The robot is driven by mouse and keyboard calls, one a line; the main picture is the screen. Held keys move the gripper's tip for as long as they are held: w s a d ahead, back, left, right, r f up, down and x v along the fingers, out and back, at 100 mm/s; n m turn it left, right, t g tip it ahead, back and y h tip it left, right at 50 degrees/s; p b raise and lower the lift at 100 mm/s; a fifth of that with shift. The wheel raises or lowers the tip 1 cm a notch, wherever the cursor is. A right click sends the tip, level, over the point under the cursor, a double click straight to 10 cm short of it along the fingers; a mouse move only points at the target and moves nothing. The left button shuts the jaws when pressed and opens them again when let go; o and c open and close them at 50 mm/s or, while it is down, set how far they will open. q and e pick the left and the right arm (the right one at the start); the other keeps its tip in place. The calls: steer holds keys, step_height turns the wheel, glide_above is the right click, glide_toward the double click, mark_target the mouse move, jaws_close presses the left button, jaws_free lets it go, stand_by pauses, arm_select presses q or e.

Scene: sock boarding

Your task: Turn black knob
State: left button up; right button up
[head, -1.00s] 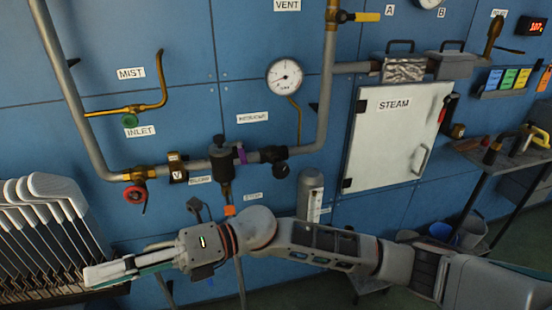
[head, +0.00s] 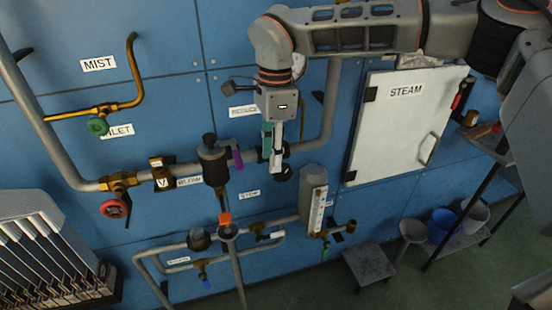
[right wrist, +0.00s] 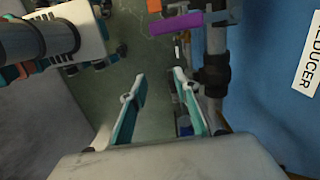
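My right gripper (head: 273,160) points down in front of the pipe, over the dark fitting right of the purple lever (head: 238,158). A round black knob (head: 283,173) shows just below its fingertips; whether they touch it I cannot tell. In the right wrist view the two fingers (right wrist: 160,88) are apart with nothing between them. A black fitting (right wrist: 212,75) on the pipe stands beside the right finger there; which part is the knob is unclear. My left gripper is not seen.
Grey pipes run along the blue panel wall. A red valve wheel (head: 114,208) and a green one (head: 97,127) are at left. The white STEAM door (head: 405,130) is right of my gripper. A dark and white part (right wrist: 85,30) fills the right wrist view's upper left.

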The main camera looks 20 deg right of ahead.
mark_target(282, 173)
steer(key=shift+w+d+r+h, duration=0.15)
steer(key=shift+w+d+r, duration=0.1)
steer(key=shift+w+d, duration=0.35)
steer(key=shift+w+d+r+h, duration=0.15)
steer(key=shift+w+d+r, duration=0.05)
steer(key=shift+w+d, duration=0.35)
steer(key=shift+s+a+f, duration=0.1)
steer(key=shift+s+f, duration=0.05)
steer(key=shift+f, duration=3.55)
jaws_close()
